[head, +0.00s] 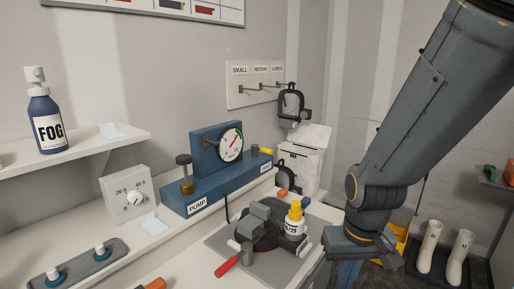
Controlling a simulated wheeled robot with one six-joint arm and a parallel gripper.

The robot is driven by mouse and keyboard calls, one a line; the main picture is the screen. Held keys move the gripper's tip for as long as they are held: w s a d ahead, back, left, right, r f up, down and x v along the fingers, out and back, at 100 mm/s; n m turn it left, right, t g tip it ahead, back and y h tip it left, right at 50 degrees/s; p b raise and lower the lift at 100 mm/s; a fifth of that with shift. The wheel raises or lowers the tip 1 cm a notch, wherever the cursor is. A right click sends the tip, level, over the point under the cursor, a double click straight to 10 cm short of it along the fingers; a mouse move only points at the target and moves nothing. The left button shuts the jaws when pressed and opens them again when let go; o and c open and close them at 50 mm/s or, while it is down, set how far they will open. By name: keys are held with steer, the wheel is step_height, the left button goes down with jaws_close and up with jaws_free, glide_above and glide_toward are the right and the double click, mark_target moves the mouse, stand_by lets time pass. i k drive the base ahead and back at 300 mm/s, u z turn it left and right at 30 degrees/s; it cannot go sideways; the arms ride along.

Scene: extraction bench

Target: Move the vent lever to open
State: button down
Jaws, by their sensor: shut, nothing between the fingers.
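The blue pump (222,185), labelled PUMP, stands on the white bench with a round dial gauge (231,145) on its upright back. A dark knob on a brass stem (185,172) is at its left end. A small yellow-orange piece (266,151) sticks out at its right end. My gripper (350,246) is shut and empty, off the bench's right edge, well right of the pump and touching nothing. Its fingertips are hard to make out.
A dial box (125,193) stands left of the pump. White boots (459,257) stand on the floor at right.

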mark_target(255, 149)
steer(key=z, duration=0.05)
steer(key=k, duration=0.6)
steer(key=z, duration=0.65)
steer(key=i, duration=1.7)
steer(key=u, duration=0.8)
